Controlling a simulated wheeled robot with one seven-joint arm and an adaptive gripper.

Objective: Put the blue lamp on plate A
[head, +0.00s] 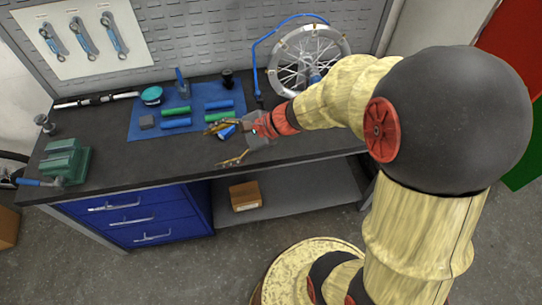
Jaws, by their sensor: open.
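My gripper (213,147) is open over the workbench, its two gold fingers spread apart and pointing left. A small blue object (227,132) shows by the upper finger, partly covered by my gripper; it may be the blue lamp, but it is too small to be sure. I cannot tell whether the finger touches it. No plate marked A can be made out.
A blue mat (142,133) on the dark bench (120,166) holds several blue and green grips and a teal round item (151,95). A green vise (66,160) stands at the left, a spoked wheel (310,60) at the back right.

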